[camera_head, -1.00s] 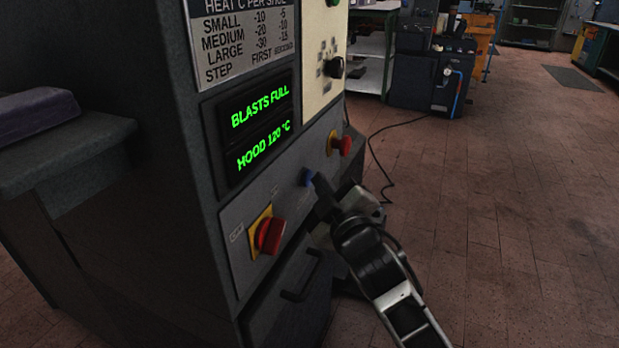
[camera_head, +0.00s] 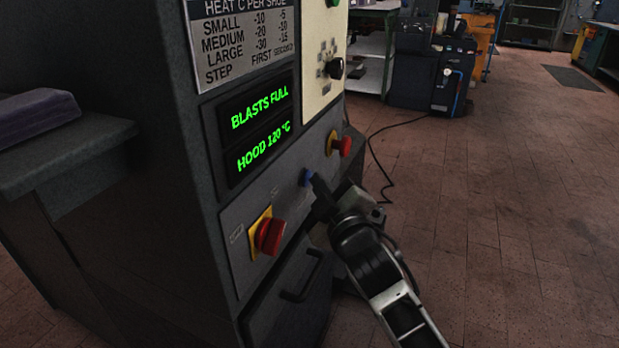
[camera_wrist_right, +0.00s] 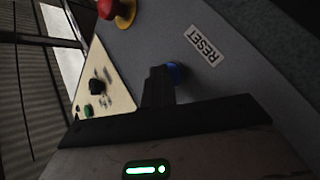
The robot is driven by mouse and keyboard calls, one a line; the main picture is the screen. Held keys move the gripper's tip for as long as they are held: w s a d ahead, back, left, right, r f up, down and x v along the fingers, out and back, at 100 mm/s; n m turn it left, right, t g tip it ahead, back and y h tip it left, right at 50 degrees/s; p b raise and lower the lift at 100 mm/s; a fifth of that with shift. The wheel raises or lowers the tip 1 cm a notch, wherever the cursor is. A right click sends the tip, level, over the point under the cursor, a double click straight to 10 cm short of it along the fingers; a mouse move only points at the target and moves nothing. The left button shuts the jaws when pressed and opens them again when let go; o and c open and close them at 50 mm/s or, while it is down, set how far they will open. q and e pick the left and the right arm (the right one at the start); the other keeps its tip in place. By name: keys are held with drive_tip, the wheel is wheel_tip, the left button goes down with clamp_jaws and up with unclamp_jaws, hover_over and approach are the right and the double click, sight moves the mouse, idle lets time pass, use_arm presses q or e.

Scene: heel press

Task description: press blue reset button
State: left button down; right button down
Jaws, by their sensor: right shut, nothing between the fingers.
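The blue reset button (camera_head: 307,178) sits on the grey panel of the machine, between two red controls. In the right wrist view the blue button (camera_wrist_right: 176,73) shows just beside my fingertips, partly hidden behind them, next to a white RESET label (camera_wrist_right: 202,46). My right gripper (camera_head: 317,187) is shut and empty, its tips pointing at the button. The tips are at or very close to the button; I cannot tell whether they touch it. My left gripper is not in view.
A red knob on a yellow plate (camera_head: 269,236) is left of the button, and a red mushroom button (camera_head: 345,146) is to the right. A green display (camera_head: 262,133) reads BLASTS FULL, HOOD 120 °C. A drawer handle (camera_head: 302,278) is below.

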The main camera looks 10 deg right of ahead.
drive_tip(key=shift+s+d+p, duration=0.35)
drive_tip(key=shift+s+d, duration=0.1)
drive_tip(key=shift+d, duration=0.15)
drive_tip(key=shift+s+d+p, duration=0.55)
drive_tip(key=shift+s+d, duration=0.15)
drive_tip(key=shift+d, duration=0.35)
drive_tip(key=shift+s+d+p, duration=0.55)
drive_tip(key=shift+s+d, duration=0.15)
drive_tip(key=shift+d, duration=0.35)
drive_tip(key=shift+r, duration=0.1)
